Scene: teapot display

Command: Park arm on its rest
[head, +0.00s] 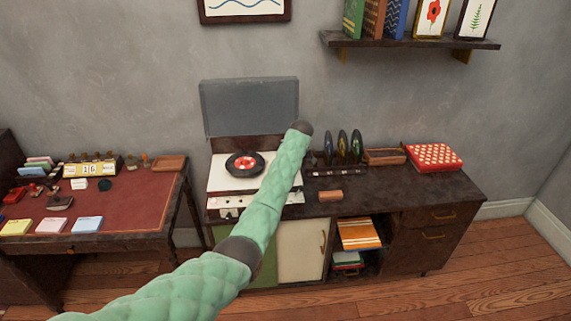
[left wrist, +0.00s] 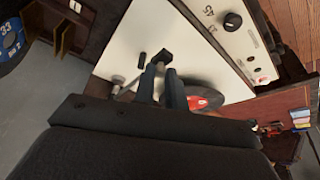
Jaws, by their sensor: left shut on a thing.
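The record player (head: 216,178) stands on the dark cabinet with its grey lid (head: 250,107) raised. A black record with a red label (head: 244,164) lies on it, and its blurred edge and label also show in the left wrist view (left wrist: 205,102). My left arm covers the deck's right side in the head view and hides its gripper there. In the left wrist view my left gripper (left wrist: 164,72) is shut over the white deck, on what looks like the tonearm (left wrist: 166,56). A pale metal piece (left wrist: 118,86) shows beside the fingers. The arm rest cannot be made out clearly.
Records stand in a rack (head: 338,171) right of the player. A small wooden block (head: 330,196) lies in front of it. A red dotted box (head: 434,157) sits at the cabinet's right end. A desk (head: 120,209) stands at left, a wall shelf (head: 400,43) above.

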